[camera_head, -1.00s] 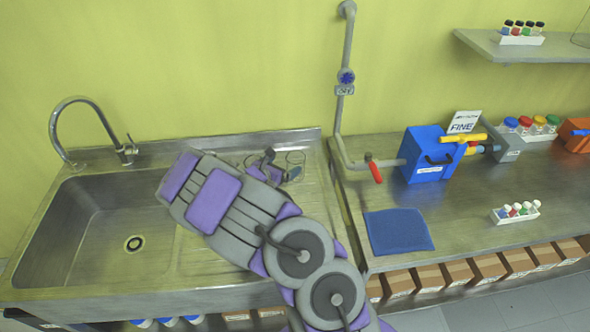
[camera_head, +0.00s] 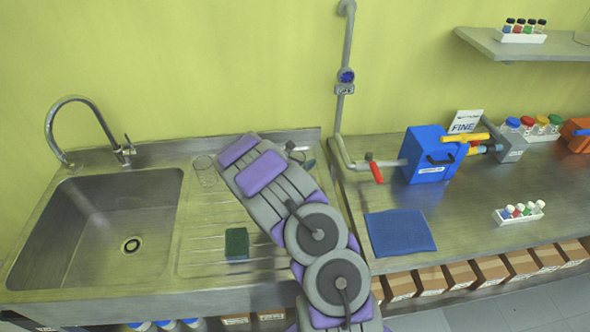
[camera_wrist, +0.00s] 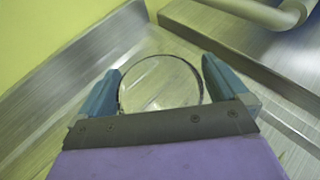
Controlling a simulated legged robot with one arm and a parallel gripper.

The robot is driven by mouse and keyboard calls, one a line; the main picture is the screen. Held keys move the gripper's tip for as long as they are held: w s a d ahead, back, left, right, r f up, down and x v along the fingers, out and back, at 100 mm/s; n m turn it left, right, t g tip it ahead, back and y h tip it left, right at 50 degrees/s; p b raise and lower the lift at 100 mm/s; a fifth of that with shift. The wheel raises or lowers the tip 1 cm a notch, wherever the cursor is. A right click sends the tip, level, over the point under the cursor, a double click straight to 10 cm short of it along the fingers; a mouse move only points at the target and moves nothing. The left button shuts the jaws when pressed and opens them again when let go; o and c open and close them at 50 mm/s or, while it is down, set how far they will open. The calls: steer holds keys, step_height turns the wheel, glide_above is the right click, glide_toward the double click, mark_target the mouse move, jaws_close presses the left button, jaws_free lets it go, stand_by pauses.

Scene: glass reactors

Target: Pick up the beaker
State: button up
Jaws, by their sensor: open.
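In the wrist view, a clear glass beaker (camera_wrist: 160,88) stands on the steel drainboard, its round rim seen from above. My gripper (camera_wrist: 161,64) is open, with one blue-grey finger on each side of the beaker. I cannot tell whether either finger touches the glass. In the head view my gripper (camera_head: 300,156) is at the back right of the drainboard, and my arm hides most of the beaker there. Another clear glass beaker (camera_head: 205,172) stands left of my arm.
A steel sink (camera_head: 100,225) lies at left with a curved faucet (camera_head: 85,100). A dark green sponge (camera_head: 237,243) lies on the drainboard. A pipe with a red handle (camera_head: 374,170) is right of my gripper. A blue box (camera_head: 428,155) and blue mat (camera_head: 399,232) are farther right.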

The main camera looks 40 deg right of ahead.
steer(key=shift+a, duration=0.1)
steer(key=c, duration=1)
steer(key=shift+c, duration=0.2)
steer(key=shift+r, duration=0.2)
